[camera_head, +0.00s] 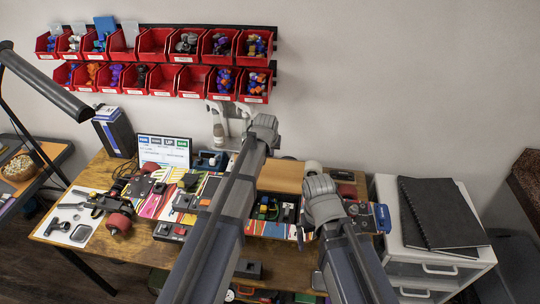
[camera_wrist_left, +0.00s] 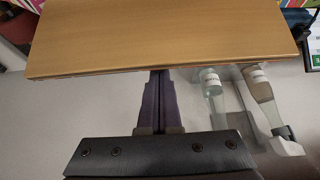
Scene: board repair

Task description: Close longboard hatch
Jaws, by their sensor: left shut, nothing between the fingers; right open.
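The longboard (camera_head: 180,191) with striped graphics lies across the wooden table. Its hatch (camera_head: 280,176) is a plain wood-coloured panel, raised behind an open compartment (camera_head: 272,209) that holds small coloured parts. My left gripper (camera_head: 265,130) is at the back, near the far side of the hatch; its fingers are hidden in the head view. In the left wrist view the gripper (camera_wrist_left: 158,78) is shut and empty, with its fingertips at the edge of the hatch panel (camera_wrist_left: 160,40). I cannot tell whether they touch. My right gripper (camera_head: 318,205) is open beside the compartment's right end.
Two bottles (camera_wrist_left: 211,82) stand close to the left gripper. A small screen (camera_head: 164,151), tools and a wheeled truck (camera_head: 119,222) are at the left. Red bins (camera_head: 155,43) hang on the wall. A white drawer unit (camera_head: 395,215) with black notebooks stands at the right.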

